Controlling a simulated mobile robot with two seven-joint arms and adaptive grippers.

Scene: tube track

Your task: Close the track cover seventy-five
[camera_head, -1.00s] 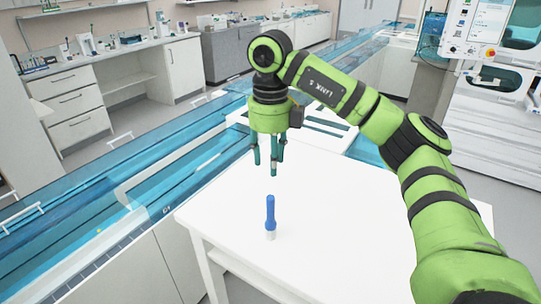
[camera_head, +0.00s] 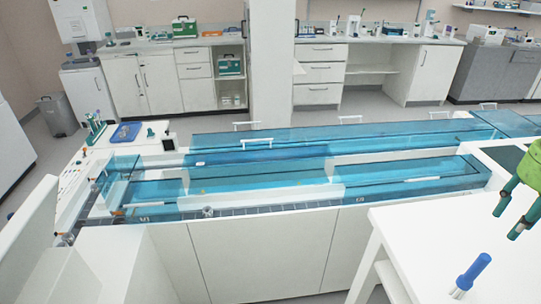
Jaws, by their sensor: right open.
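The tube track (camera_head: 290,211) runs across the middle of the head view, with transparent blue covers over it. One back cover section (camera_head: 258,153) has a white bar handle (camera_head: 257,143) on top. Another cover (camera_head: 400,172) lies to the front right. I cannot read which cover is number seventy-five. My right gripper (camera_head: 507,222) is at the right edge, open and empty, above the white table and well apart from the covers. Its arm is mostly out of frame. My left gripper is not in view.
A tube rack (camera_head: 96,128) and a blue tray (camera_head: 126,132) sit at the track's left end. Benches with drawers line the back wall. A pale panel fills the lower left.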

